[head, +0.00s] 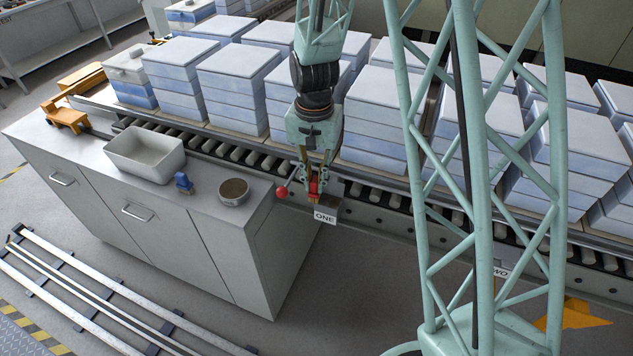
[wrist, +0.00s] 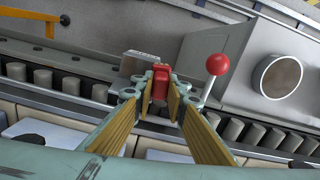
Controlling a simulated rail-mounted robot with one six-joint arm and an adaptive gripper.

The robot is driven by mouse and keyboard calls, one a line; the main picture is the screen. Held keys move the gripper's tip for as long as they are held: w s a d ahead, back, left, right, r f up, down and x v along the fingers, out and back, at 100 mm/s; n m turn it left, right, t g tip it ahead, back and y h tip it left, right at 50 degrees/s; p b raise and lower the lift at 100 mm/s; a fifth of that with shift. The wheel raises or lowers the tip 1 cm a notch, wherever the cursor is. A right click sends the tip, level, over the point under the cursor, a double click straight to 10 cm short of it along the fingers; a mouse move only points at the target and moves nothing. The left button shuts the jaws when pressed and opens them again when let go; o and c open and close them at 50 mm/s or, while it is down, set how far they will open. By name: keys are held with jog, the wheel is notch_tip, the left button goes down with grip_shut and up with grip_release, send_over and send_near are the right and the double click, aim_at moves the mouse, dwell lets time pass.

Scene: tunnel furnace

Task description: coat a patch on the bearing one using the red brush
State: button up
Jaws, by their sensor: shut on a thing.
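My gripper (head: 312,178) points down at the conveyor's near side rail and is shut on the red brush (head: 314,187). In the wrist view my gripper's two yellow-lined fingers (wrist: 160,98) flank the red brush (wrist: 160,74). Bearing one is the dark block (head: 327,204) at the rail, above a white sign (head: 325,217) reading ONE. The brush is right at the bearing's upper left. I cannot tell whether its bristles touch the bearing, and the fingers and brush partly hide that spot.
A red ball-topped lever (head: 282,192) stands just left of the brush. The grey cabinet top holds a round tin (head: 234,190), a blue brush (head: 183,182) and a white tray (head: 145,156). A second sign (head: 501,271) is further right.

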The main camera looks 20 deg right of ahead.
aim_at(315, 179)
jog(key=shift+w+r, duration=0.1)
jog(key=shift+r, duration=0.05)
jog(key=shift+r+p, duration=1.55)
jog(key=shift+r, duration=1.3)
jog(key=shift+r+p, duration=0.7)
jog(key=shift+r, duration=0.8)
jog(key=shift+f, duration=0.25)
jog(key=shift+s+a+f+b, duration=0.1)
jog(key=shift+f+b, duration=1.35)
jog(key=shift+f, duration=0.25)
jog(key=shift+s+f+b, duration=0.1)
jog(key=shift+f+b, duration=1.3)
jog(key=shift+f, duration=0.25)
jog(key=shift+f+b, duration=0.75)
jog(key=shift+f, duration=0.25)
jog(key=shift+s+d+r+b, duration=0.1)
jog(key=shift+s+d+b, duration=0.2)
jog(key=shift+s+d, duration=0.8)
